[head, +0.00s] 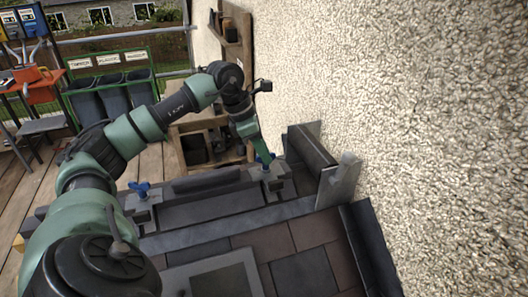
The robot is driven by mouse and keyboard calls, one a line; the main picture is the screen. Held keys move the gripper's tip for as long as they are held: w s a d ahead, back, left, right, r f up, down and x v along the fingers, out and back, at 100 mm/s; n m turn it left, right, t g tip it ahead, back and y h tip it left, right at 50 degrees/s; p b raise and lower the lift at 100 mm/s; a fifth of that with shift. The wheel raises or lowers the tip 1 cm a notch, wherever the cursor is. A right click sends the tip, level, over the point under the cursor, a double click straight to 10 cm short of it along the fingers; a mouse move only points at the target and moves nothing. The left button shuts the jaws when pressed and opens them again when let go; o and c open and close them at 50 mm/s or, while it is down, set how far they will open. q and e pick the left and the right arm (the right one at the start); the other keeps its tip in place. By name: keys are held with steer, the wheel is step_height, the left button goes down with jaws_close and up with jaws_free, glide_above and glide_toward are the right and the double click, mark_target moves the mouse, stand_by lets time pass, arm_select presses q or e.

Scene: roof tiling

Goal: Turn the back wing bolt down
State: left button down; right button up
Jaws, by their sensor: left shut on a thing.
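Two blue wing bolts stand on grey clamp blocks along the upper edge of the tiled roof piece. The back wing bolt (267,167) is the one farther right, beside the wall. My left gripper (264,158) comes down on it from above and is shut on it; the jaws partly hide it. The other wing bolt (140,188) is free and stands at the left end. My right gripper is out of view.
The rough wall (430,110) rises close on the right, with a metal upstand (338,181) beside the bolt. Grey and brown tiles (300,272) lie in front. A wooden shelf (191,137), a rack of dark bins (112,94) and an orange bench (38,88) stand behind on planks.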

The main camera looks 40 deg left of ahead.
arm_select(q)
steer(key=shift+w+a+r, duration=0.15)
steer(key=shift+a+r, duration=0.05)
steer(key=shift+r, duration=0.2)
stand_by(0.3)
steer(key=c, duration=1.7)
jaws_free()
steer(key=shift+o, duration=0.8)
steer(key=shift+d+f, duration=0.1)
steer(key=shift+f, duration=0.05)
steer(key=b+v, duration=0.1)
steer(key=v, duration=0.7)
steer(key=shift+f+b, duration=0.1)
steer(key=shift+b, duration=0.25)
